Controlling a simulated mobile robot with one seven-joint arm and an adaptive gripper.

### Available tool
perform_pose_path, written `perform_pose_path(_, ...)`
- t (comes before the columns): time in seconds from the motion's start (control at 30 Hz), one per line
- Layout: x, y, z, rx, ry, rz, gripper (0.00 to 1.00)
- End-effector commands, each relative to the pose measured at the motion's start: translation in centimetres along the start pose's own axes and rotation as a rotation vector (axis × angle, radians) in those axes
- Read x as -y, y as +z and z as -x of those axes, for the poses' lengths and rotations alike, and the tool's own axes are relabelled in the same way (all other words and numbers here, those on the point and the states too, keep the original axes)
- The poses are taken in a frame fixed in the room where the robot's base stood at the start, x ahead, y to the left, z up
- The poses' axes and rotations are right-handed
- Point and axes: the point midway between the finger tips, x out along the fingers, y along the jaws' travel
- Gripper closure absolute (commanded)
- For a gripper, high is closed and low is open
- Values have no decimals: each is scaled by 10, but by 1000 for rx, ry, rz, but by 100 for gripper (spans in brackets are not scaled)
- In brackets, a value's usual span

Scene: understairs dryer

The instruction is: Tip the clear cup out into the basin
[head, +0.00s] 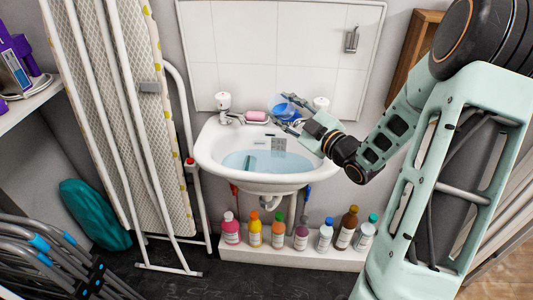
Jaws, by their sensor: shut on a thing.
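The basin (206,158) is a white wall-mounted sink in the middle of the head view, with pale blue water in its bowl. My gripper (287,109) reaches in from the right over the basin's back right part. It is shut on the cup (282,110), which shows as a small see-through shape with strong blue in it. The fingers partly cover the cup. I cannot tell its exact tilt or how much it holds. No stream from it is visible.
A pink soap bar (256,116) lies on the basin's back ledge between two taps (223,103). Several bottles (278,234) stand on a low white ledge below. An ironing board (150,120) leans at the left. A tiled splashback (270,45) is close behind.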

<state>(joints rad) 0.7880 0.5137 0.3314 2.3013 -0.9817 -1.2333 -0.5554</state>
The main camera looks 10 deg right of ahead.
Motion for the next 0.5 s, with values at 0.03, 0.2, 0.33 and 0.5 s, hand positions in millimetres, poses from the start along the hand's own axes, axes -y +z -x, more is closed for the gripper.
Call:
perform_pose_path(0.03, 0, 0, 0, -2, 2, 6, 86)
perform_pose_path(0.2, 0, -1, 0, -5, 5, 29, 86)
perform_pose_path(0.33, 1, -1, 0, -7, 7, 46, 86)
perform_pose_path(0.5, 1, 0, 0, -11, 11, 69, 86)
